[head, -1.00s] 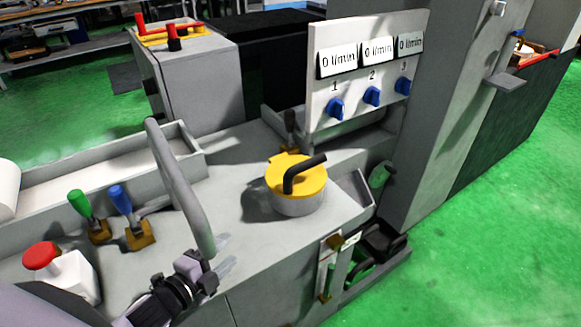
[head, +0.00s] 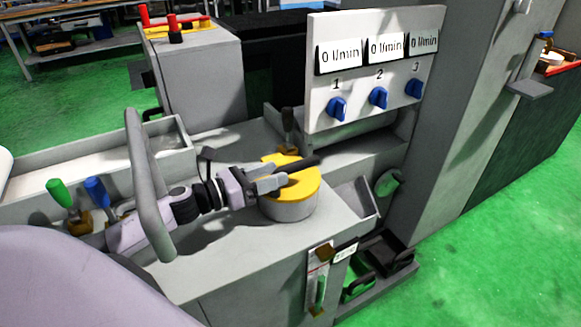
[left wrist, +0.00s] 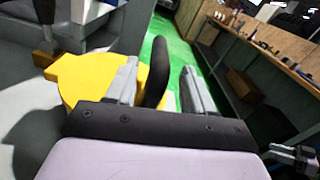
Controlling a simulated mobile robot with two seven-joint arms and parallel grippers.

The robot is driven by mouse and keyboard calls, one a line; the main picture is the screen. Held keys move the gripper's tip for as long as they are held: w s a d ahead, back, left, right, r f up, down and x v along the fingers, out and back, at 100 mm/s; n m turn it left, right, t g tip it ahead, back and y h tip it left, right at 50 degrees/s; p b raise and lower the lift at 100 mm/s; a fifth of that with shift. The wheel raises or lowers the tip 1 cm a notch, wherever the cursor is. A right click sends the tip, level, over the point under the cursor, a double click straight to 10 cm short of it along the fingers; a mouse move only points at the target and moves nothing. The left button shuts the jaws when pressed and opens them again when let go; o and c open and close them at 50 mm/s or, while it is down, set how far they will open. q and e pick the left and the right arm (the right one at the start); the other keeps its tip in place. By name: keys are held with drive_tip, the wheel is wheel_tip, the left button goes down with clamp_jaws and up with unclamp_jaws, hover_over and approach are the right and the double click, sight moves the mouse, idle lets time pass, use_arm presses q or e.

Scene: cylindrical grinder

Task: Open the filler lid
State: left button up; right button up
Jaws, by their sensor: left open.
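The filler lid (head: 304,188) is a yellow disc on a round grey filler neck (head: 290,211), and it looks shut. A black bent handle (head: 302,165) stands on it. My left gripper (head: 284,178) is at the lid, over its left and upper part, with its fingers pointing right. In the left wrist view the black handle (left wrist: 155,72) stands between the two open fingers, with a gap at least on the right side. The yellow lid (left wrist: 82,78) shows there on the left. Contact with the handle cannot be told.
A panel with blue knobs (head: 378,97) stands behind the filler. Green (head: 60,192) and blue (head: 97,191) levers stand at the left. A grey curved bar (head: 148,190) rises in front of my left arm. Green floor lies open at the right.

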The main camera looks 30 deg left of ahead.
sight(289, 169)
use_arm(q)
drive_tip(key=shift+p+x, duration=0.3)
drive_tip(key=shift+x, duration=2.15)
drive_tip(key=shift+c, duration=0.4)
clamp_jaws()
